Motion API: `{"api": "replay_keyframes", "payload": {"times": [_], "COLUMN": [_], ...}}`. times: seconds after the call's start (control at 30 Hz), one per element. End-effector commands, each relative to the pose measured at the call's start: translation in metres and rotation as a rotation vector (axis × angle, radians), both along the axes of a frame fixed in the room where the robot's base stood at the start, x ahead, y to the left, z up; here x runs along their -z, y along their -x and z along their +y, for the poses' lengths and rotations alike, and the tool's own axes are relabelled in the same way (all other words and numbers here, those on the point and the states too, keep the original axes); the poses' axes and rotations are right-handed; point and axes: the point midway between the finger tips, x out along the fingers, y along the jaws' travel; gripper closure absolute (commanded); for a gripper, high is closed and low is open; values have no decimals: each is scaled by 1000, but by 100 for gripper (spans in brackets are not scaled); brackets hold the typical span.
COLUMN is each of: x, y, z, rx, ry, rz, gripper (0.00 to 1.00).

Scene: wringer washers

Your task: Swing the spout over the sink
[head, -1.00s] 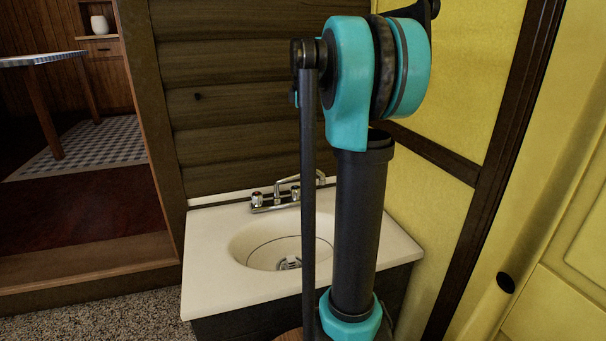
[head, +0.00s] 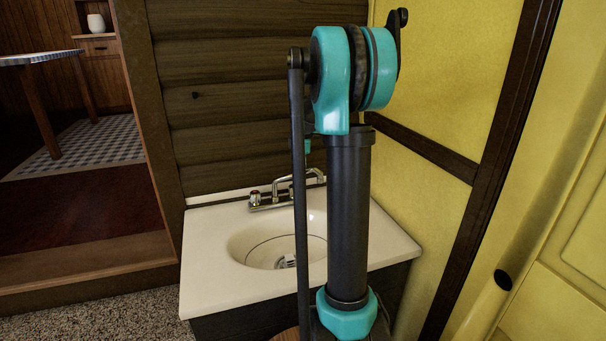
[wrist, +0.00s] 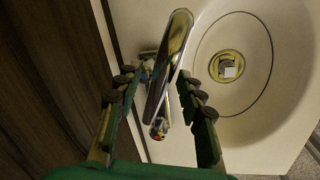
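The chrome spout (head: 284,182) rises from the faucet base at the back of the white sink (head: 205,270) and points to the right along the back edge, partly hidden behind my arm. In the wrist view the spout (wrist: 170,62) lies between the two fingers of my gripper (wrist: 158,90), with a gap visible on each side. My gripper is open, its dark-padded green fingers apart. The basin (wrist: 205,70) with its drain is to the right of the spout there. In the head view my arm hides most of the gripper.
A log wall (head: 225,110) stands close behind the sink and a yellow wall (head: 435,110) is to its right. A raised doorway at left leads to a room with a table (head: 40,60). The carpeted floor (head: 125,315) left of the sink is clear.

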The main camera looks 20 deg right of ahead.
Motion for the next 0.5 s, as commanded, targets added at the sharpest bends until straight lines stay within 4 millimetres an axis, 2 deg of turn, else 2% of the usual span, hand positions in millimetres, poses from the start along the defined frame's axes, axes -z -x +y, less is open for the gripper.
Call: {"api": "replay_keyframes", "payload": {"times": [0.37, 0.5], "x": [7, 7], "y": [-1, -1], "z": [0, 0], "rx": [0, 0], "ry": [0, 0], "rz": [0, 0], "gripper": [62, 76]}}
